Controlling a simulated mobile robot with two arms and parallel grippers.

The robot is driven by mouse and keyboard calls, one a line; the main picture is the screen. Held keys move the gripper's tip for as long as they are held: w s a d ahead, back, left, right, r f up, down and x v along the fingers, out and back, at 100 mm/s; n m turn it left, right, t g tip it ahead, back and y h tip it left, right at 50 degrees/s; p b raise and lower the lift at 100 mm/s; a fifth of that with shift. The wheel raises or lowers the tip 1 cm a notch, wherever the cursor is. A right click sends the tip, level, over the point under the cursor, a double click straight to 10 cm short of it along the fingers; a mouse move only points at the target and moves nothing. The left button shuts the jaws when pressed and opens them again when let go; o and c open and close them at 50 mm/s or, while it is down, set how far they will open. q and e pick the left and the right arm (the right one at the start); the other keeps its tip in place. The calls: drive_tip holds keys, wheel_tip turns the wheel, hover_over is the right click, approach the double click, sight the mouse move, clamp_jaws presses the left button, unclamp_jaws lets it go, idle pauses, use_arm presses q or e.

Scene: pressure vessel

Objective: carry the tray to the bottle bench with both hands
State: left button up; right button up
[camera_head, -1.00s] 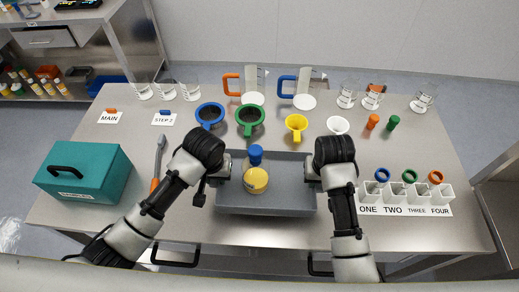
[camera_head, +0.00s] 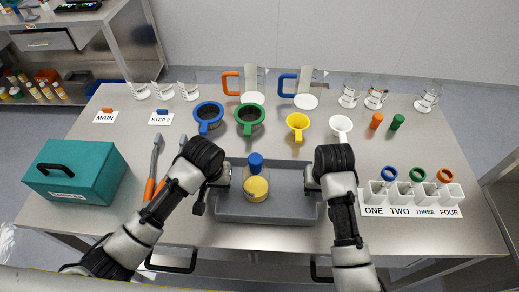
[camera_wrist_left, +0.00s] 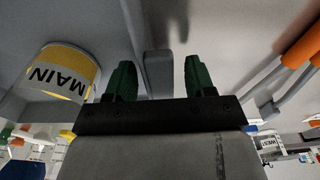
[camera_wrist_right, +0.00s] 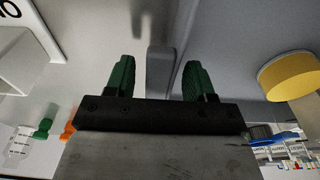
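The grey tray (camera_head: 290,207) rests on the steel table in front of me. A bottle with a blue cap and yellow contents (camera_head: 256,186) stands in it; its MAIN label shows in the left wrist view (camera_wrist_left: 62,80). My left gripper (camera_head: 224,179) is at the tray's left side and my right gripper (camera_head: 311,178) at its right side. In the left wrist view a tray handle (camera_wrist_left: 159,78) stands between the green fingers, with gaps on both sides. In the right wrist view the other handle (camera_wrist_right: 160,74) also stands between spread fingers, apart from them.
A teal box (camera_head: 75,172) and orange-handled tools (camera_head: 155,165) lie left of the tray. Labelled white holders (camera_head: 413,198) stand at right. Funnels, mugs and glassware line the table's back. Another steel bench (camera_head: 100,25) with bottles on its lower shelf stands at upper left.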

drive_tip(key=shift+w, duration=0.1)
use_arm(q)
wheel_tip(320, 180, up, 12)
drive_tip(key=s, duration=0.1)
drive_tip(key=shift+s, duration=0.25)
use_arm(e)
drive_tip(key=r, duration=0.5)
drive_tip(key=s+r, duration=0.1)
drive_tip(key=r, duration=0.1)
drive_tip(key=shift+r, duration=0.25)
use_arm(q)
drive_tip(key=shift+s+f, duration=0.1)
drive_tip(key=shift+f, duration=0.05)
use_arm(e)
drive_tip(key=shift+f, duration=0.1)
